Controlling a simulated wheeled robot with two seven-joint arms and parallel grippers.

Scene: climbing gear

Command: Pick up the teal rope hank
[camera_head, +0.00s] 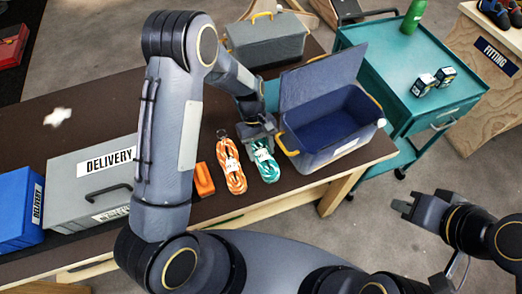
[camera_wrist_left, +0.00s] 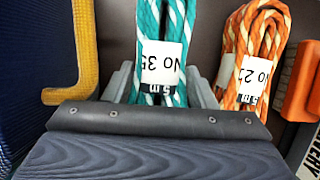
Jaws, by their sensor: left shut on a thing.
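The teal rope hank (camera_head: 267,167) lies on the dark brown table, with a white label and a black band around its middle. In the left wrist view the hank (camera_wrist_left: 152,22) runs between the two fingers of my left gripper (camera_wrist_left: 161,85), and its label reads "No 35" and "5 m". In the head view my left gripper (camera_head: 260,138) reaches down over the far end of the hank and is shut on it. My right gripper (camera_head: 403,206) is out over the floor at the right, away from the table; its finger gap is too small to judge.
An orange rope hank (camera_head: 232,168) lies close on the left, beside an orange block (camera_head: 203,180). An open blue bin (camera_head: 330,122) with yellow handles stands close on the right. A grey delivery box (camera_head: 75,195) is further left. A teal cart (camera_head: 400,70) stands behind.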

